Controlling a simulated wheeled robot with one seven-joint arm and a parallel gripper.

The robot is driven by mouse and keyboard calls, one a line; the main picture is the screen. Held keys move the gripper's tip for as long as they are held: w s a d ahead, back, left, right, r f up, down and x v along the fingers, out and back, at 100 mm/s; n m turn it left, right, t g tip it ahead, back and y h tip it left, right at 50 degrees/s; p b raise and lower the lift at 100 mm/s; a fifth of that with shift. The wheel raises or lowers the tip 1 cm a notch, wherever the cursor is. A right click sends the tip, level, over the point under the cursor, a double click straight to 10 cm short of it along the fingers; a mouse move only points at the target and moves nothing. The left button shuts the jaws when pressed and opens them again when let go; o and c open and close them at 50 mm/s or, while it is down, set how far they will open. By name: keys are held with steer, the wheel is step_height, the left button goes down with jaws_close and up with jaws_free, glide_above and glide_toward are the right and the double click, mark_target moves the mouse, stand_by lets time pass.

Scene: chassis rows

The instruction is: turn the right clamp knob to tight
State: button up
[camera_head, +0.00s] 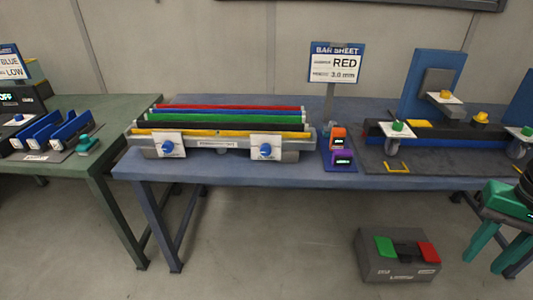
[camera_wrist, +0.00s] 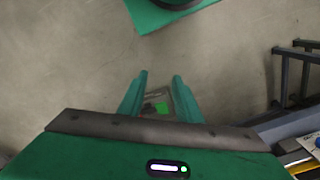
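The right clamp knob (camera_head: 265,150) is blue on a white plate, at the right front of the bar fixture (camera_head: 215,147) on the blue table. A matching left knob (camera_head: 167,147) sits on its own white plate. The fixture carries yellow, black, green, blue and red bars. My gripper (camera_head: 494,258) is teal and hangs at the far right of the head view, well away from the knob. In the wrist view my gripper (camera_wrist: 161,78) points at the floor, fingers apart and empty. Which setting the knob is at is too small to tell.
A grey box with green and red pads (camera_head: 398,256) lies on the floor. A green table (camera_head: 100,170) stands left. The floor before the fixture is clear.

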steer(key=shift+a, duration=0.15)
steer(key=shift+o, duration=1.2)
steer(key=shift+w, duration=0.1)
steer(key=shift+o, duration=1.3)
steer(key=shift+s+r, duration=0.15)
steer(key=shift+s, duration=0.25)
steer(key=w+f+n+h, duration=0.3)
steer(key=w+f+n, duration=0.25)
steer(key=w, duration=0.35)
steer(key=w+f+n+h, duration=0.2)
steer(key=w+f+n, duration=0.35)
steer(key=w, duration=0.35)
steer(key=w+a+f+n+t+h, duration=0.2)
steer(key=w+a+n+t+h, duration=0.25)
steer(key=w+a+n, duration=0.45)
steer(key=n+t+y, duration=0.9)
steer(key=n+t, duration=0.5)
steer(key=n, duration=1.1)
glide_toward(265, 152)
steer(key=w, duration=0.8)
steer(key=shift+w+d+r, duration=0.1)
steer(key=shift+w+r, duration=0.1)
steer(key=shift+r, duration=0.05)
